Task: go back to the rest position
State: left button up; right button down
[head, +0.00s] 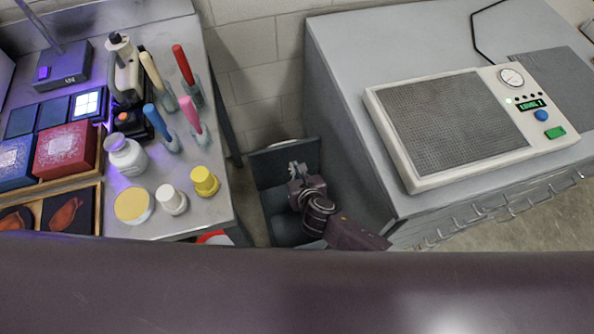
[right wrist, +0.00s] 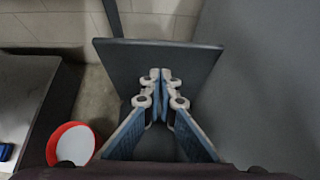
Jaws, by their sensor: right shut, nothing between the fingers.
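My right gripper (head: 297,168) is in the gap between the left table and the grey cabinet in the head view. It hangs over a dark grey seat or panel (head: 284,155). In the right wrist view its two fingers (right wrist: 160,76) are closed together with nothing between them. The dark panel (right wrist: 150,55) stands behind the fingertips there; I cannot tell whether they touch it. My left gripper is not in view.
The left table (head: 195,215) holds bottles, upright coloured tools, jars and boxes. The grey cabinet (head: 345,110) on the right carries a flat device with a mesh plate (head: 455,120). A red-rimmed white bin (right wrist: 75,145) stands low at the left in the right wrist view.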

jog(key=shift+v, duration=1.35)
